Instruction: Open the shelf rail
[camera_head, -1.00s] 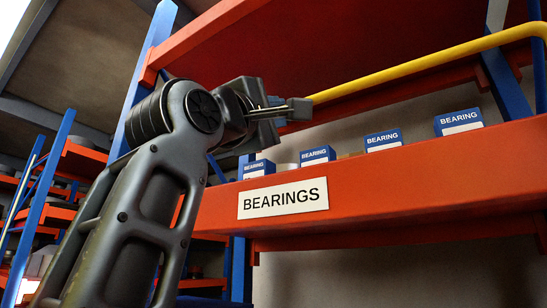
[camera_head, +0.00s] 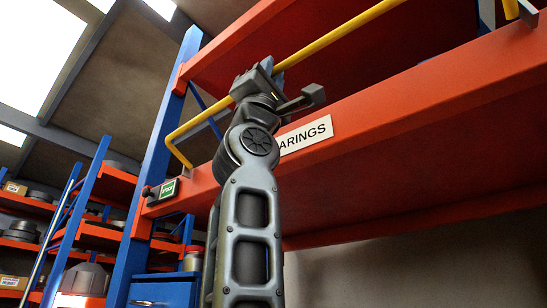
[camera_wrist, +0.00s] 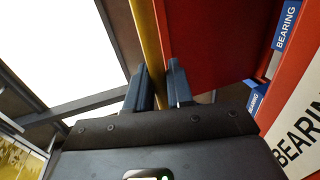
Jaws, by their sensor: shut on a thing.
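The yellow shelf rail (camera_head: 330,42) runs in front of the orange shelf, from a bent left end low by the blue upright to the top right. My gripper (camera_head: 266,70) is on the rail left of centre, above the partly covered BEARINGS label (camera_head: 306,136). In the wrist view the rail (camera_wrist: 152,45) passes between the two fingers of my gripper (camera_wrist: 159,85), which are shut on it. The fingertips are small and partly hidden in the head view. The rail's right end (camera_head: 511,8) bends near the right edge, and its middle is out of frame.
The orange shelf beam (camera_head: 420,100) lies just below and right of my gripper. Blue bearing boxes (camera_wrist: 286,25) stand on the shelf in the wrist view. Another stocked rack (camera_head: 85,195) is at left.

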